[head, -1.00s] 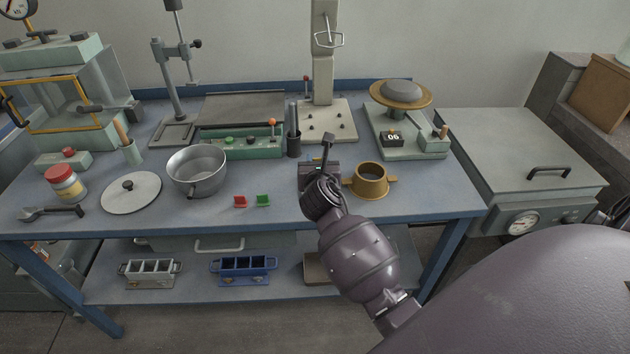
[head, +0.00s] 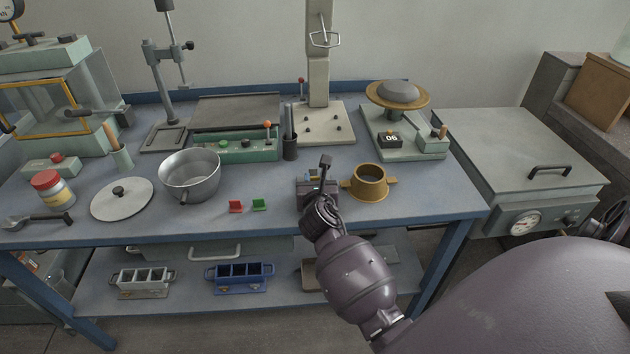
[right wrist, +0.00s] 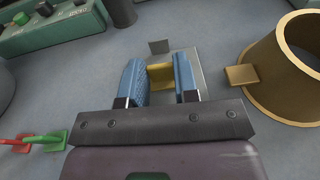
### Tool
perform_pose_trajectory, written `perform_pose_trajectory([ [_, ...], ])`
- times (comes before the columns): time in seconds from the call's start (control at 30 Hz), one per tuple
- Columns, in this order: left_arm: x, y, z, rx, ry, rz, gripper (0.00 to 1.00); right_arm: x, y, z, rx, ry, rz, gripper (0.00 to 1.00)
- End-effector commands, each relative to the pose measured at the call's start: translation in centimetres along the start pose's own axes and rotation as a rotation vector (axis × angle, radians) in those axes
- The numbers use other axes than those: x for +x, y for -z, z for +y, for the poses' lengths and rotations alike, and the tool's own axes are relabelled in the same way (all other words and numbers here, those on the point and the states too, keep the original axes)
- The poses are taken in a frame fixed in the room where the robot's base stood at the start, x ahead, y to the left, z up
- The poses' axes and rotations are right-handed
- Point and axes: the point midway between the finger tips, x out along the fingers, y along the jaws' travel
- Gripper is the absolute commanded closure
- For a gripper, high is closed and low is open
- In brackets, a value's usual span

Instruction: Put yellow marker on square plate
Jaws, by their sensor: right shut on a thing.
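My right gripper (right wrist: 161,82) is shut on the yellow marker (right wrist: 160,76), a small yellow piece between its blue fingers in the right wrist view. The square plate (right wrist: 190,62) is a thin grey plate beneath and around the fingers; a small grey upright tab (right wrist: 159,46) shows just beyond the marker. I cannot tell whether the marker touches the plate. In the head view my right gripper (head: 318,180) is low over the bench, left of the brass ring, and hides the marker and plate. My left gripper is not in view.
A brass ring with side tabs (head: 370,183) stands close on the right. A red marker (head: 236,207) and a green marker (head: 260,205) stand to the left. A dark cylinder holder (head: 290,147) and a green control box (head: 235,149) are behind.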

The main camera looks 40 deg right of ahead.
Motion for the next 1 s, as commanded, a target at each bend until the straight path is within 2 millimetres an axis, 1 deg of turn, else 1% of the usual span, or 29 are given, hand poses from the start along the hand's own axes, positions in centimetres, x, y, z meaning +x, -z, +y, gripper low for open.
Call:
perform_pose_trajectory([
  [0.03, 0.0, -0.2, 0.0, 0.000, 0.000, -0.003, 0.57, 0.1, 0.3, 0.0, -0.001, 0.000, 0.003, 0.94],
  [0.4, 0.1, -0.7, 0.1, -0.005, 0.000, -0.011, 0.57, 0.2, 1.6, -0.1, -0.001, 0.001, 0.013, 0.94],
  [0.43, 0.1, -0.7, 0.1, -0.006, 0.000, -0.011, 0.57, 0.1, 1.6, -0.1, -0.001, 0.002, 0.014, 0.70],
  [0.5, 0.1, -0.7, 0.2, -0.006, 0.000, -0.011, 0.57, 0.1, 1.7, -0.1, -0.001, 0.002, 0.016, 0.60],
  [0.6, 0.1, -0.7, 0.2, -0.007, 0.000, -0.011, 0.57, 0.1, 1.9, -0.1, -0.001, 0.002, 0.018, 0.46],
  [0.87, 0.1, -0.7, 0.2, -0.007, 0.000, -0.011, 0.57, 0.1, 2.0, -0.1, 0.000, 0.003, 0.022, 0.46],
  [1.0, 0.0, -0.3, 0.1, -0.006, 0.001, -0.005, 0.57, -0.1, 1.1, -0.1, 0.003, 0.003, 0.021, 0.46],
])
